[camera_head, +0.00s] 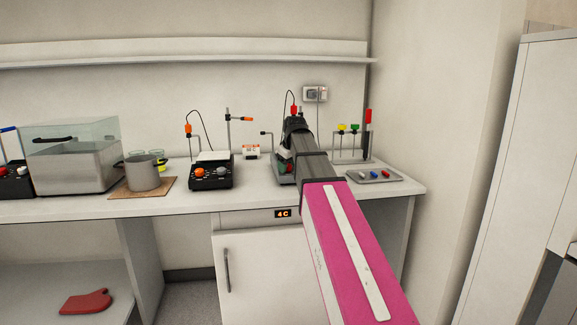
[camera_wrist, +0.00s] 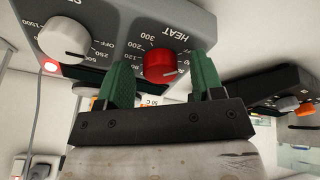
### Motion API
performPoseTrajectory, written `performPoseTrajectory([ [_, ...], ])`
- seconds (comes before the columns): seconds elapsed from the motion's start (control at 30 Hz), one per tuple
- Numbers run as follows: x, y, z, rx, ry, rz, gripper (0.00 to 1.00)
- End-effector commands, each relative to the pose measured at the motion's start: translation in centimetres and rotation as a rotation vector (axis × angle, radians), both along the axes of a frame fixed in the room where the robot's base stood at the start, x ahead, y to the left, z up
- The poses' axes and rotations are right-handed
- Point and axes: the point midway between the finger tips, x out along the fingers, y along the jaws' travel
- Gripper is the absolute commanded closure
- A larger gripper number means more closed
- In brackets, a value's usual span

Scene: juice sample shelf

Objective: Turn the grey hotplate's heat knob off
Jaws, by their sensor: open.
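The grey hotplate (camera_wrist: 190,22) fills the top of the wrist view, with its panel upside down. Its red heat knob (camera_wrist: 160,66) sits beside the word HEAT and the printed numbers. I cannot read the knob's pointer. A white knob (camera_wrist: 64,38) is on the same panel, with a lit red lamp (camera_wrist: 49,66) near it. My gripper (camera_wrist: 162,82) is open, its green fingers on either side of the red knob. I cannot tell if they touch it. In the head view my arm hides most of this hotplate.
A black hotplate (camera_head: 211,183) with orange and grey knobs stands to the left; it also shows in the wrist view (camera_wrist: 270,90). A pot (camera_head: 143,176) and a glass tank (camera_head: 75,160) are further left. A grey tray (camera_head: 374,178) lies to the right.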

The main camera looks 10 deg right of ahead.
Motion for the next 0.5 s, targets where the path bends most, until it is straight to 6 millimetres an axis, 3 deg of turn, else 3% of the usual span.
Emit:
performPoseTrajectory([
  [0.23, -0.5, -0.1, 1.2, 0.0, -0.001, 0.0, 0.39],
  [0.5, -2.2, -0.3, 5.1, 0.0, -0.002, 0.0, 0.39],
])
